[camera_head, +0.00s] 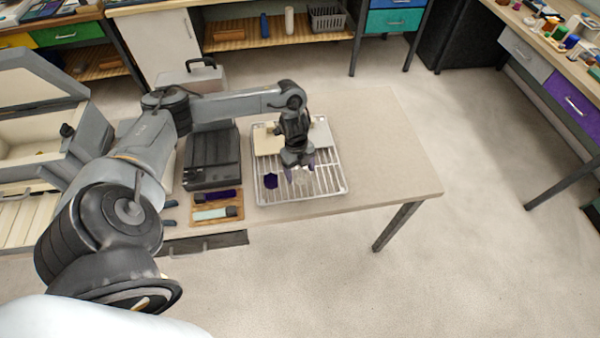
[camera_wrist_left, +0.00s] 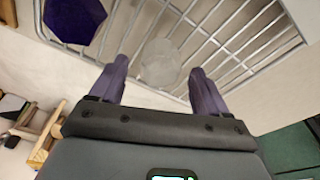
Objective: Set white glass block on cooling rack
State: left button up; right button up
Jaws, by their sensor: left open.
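The white glass block (camera_wrist_left: 158,65) is pale, translucent and faceted. In the left wrist view it lies over the bars of the cooling rack (camera_wrist_left: 238,38), apparently resting on them. In the head view it is a faint pale shape (camera_head: 302,176) under my left gripper. The metal rack (camera_head: 331,181) lies on the table. My left gripper (camera_head: 299,168) points down over the rack; its two purple fingers (camera_wrist_left: 158,80) are open, one on each side of the block with gaps visible.
A dark blue-purple block (camera_head: 271,181) sits on the rack to the left, also in the left wrist view (camera_wrist_left: 75,15). A dark box (camera_head: 211,160) and a wooden tray (camera_head: 226,221) stand left of the rack. The table (camera_head: 395,165) is clear to the right.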

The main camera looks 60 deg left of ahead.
aim_at(298, 169)
pick_arm(q)
notch_tip(298, 169, up, 9)
jog(key=a+p, duration=0.1)
jog(key=p, duration=0.1)
jog(key=w+d+f+m+t+h, duration=0.1)
jog(key=w+d+f, duration=0.15)
jog(key=d, duration=0.55)
jog(key=w+d+f+m+t, duration=0.15)
jog(key=d+f, duration=0.25)
jog(key=d, duration=0.4)
jog(key=d+r+n+t+h, duration=0.15)
jog(key=d+n+t, duration=0.25)
jog(key=d, duration=1.3)
jog(key=s+a+r+n+g+y, duration=0.1)
jog(key=s+a+n+y, duration=0.1)
jog(key=s+n, duration=0.5)
jog(key=s+a+r+n+g+y, duration=0.1)
jog(key=s+a+n+g+y, duration=0.1)
jog(key=s+a+n, duration=0.2)
jog(key=s+n, duration=0.3)
jog(key=s, duration=0.3)
jog(key=shift+a+r, duration=0.15)
jog(key=shift+a, duration=0.05)
